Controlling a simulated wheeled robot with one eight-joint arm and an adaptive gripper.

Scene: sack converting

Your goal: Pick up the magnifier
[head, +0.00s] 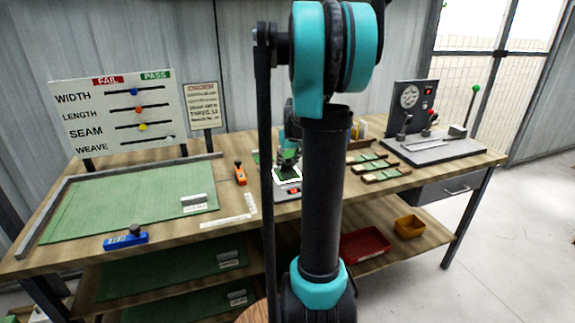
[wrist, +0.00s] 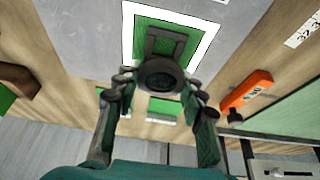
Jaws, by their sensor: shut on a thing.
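The magnifier (wrist: 160,74) is a small dark grey piece with a round lens housing and a square frame. In the wrist view it sits between the two fingers of my gripper (wrist: 158,92), which is shut on it. Behind it is a green swatch with a white border (wrist: 208,37). In the head view my gripper (head: 287,157) is just above that white-bordered green square (head: 288,176), and the magnifier there is too small and dark to make out clearly. I cannot tell whether it touches the swatch or is slightly off it.
An orange tool (head: 240,173) lies left of the swatch on the wooden bench (head: 120,265). A green mat (head: 130,208) and blue block (head: 125,240) are further left. Wooden trays with green pieces (head: 378,168) and a gauge stand (head: 435,148) are to the right.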

